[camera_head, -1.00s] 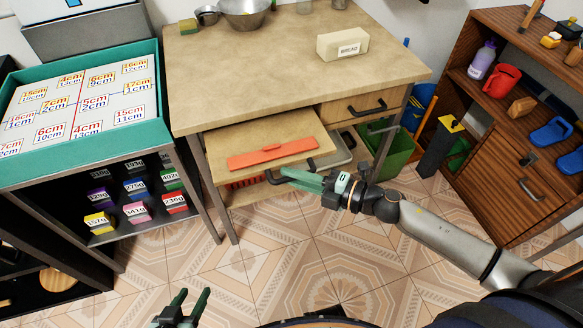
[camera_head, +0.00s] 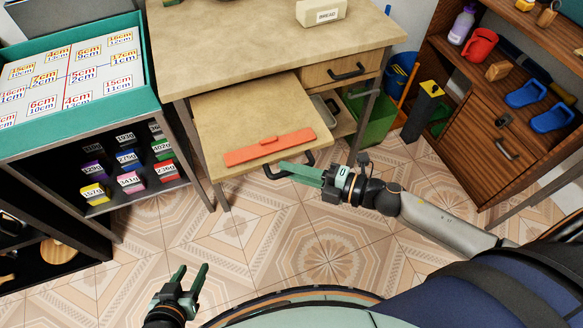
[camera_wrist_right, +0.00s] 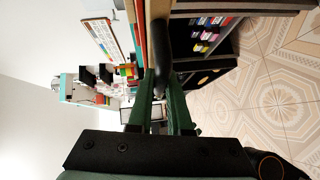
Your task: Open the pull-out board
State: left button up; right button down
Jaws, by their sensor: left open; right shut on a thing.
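The pull-out board (camera_head: 235,108) is a light wooden slab sticking out from under the top of the wooden table. A dark handle (camera_head: 272,172) is on the board's front. My right gripper (camera_head: 285,169) is shut on this handle; the wrist view shows the dark handle (camera_wrist_right: 161,62) between the green fingers. My left gripper (camera_head: 190,272) is open and empty above the tiled floor at the lower left.
A drawer with a dark handle (camera_head: 347,72) is beside the board, under the tabletop (camera_head: 230,40). A number-card table (camera_head: 148,100) stands at the left, a wooden shelf (camera_head: 470,130) at the right. The tiled floor (camera_head: 300,240) before the board is clear.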

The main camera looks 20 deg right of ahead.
jog(key=shift+s+f, duration=0.1)
jog(key=shift+s, duration=0.1)
jog(key=c, duration=1.2)
grip_release()
jog(key=shift+o, duration=0.4)
jog(key=shift+s+d, duration=0.1)
jog(key=v, duration=1.2)
jog(key=shift+d, duration=0.15)
